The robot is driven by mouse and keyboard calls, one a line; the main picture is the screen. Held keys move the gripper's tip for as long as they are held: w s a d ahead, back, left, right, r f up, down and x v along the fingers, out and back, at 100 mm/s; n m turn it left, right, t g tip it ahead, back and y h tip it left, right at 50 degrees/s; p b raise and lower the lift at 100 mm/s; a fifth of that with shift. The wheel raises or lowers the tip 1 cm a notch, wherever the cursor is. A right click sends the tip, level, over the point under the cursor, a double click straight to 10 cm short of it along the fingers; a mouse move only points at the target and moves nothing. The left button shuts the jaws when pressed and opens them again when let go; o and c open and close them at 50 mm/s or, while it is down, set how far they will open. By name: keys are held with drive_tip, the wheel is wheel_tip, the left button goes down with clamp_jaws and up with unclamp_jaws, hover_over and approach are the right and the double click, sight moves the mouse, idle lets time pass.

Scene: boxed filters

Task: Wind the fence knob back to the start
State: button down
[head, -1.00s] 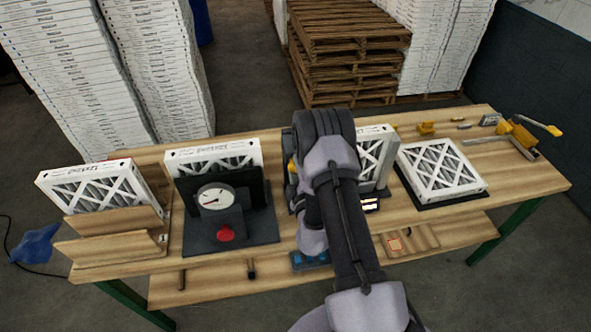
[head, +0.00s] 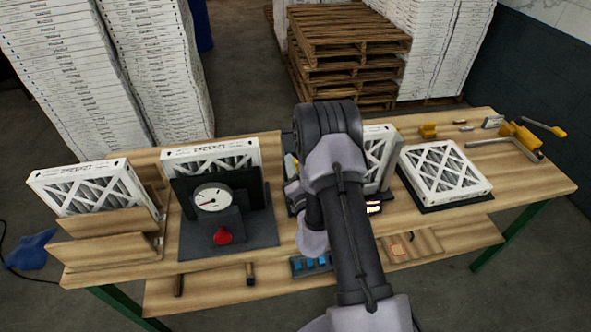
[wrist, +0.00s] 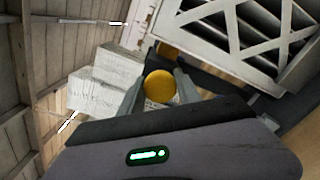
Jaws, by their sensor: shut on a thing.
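A round yellow knob (wrist: 159,87) shows in the wrist view between the two grey fingers of my gripper (wrist: 159,88), which is shut on it. A white-framed filter (wrist: 245,40) stands just beyond it, with a dark bar along its lower edge. In the head view my own arm covers the gripper and most of that station. Only part of the boxed filter (head: 376,150) shows to the right of my wrist, and a small lit display (head: 374,207) sits in front of it. How far the knob is turned cannot be told.
To the left, a dark stand with a dial gauge (head: 212,199) and a red knob (head: 222,236) holds a filter. A wooden rack (head: 105,245) stands further left. A filter lies flat (head: 446,172) to the right. Yellow clamps (head: 520,135) lie at the bench's right end.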

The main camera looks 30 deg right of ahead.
drive_tip(key=n+b, duration=0.2)
drive_tip(key=n, duration=0.2)
drive_tip(key=shift+n, duration=0.3)
drive_tip(key=n+b, duration=0.1)
drive_tip(key=n, duration=0.2)
drive_tip(key=shift+n+b, duration=0.3)
drive_tip(key=n+b, duration=0.2)
drive_tip(key=n, duration=0.2)
drive_tip(key=n+b, duration=0.2)
drive_tip(key=n, duration=0.2)
drive_tip(key=shift+a, duration=0.1)
drive_tip(key=n+b, duration=0.3)
drive_tip(key=n, duration=0.3)
drive_tip(key=shift+w+b, duration=0.1)
drive_tip(key=shift+b, duration=0.25)
drive_tip(key=n+b, duration=0.3)
drive_tip(key=n, duration=0.3)
drive_tip(key=shift+n, duration=0.3)
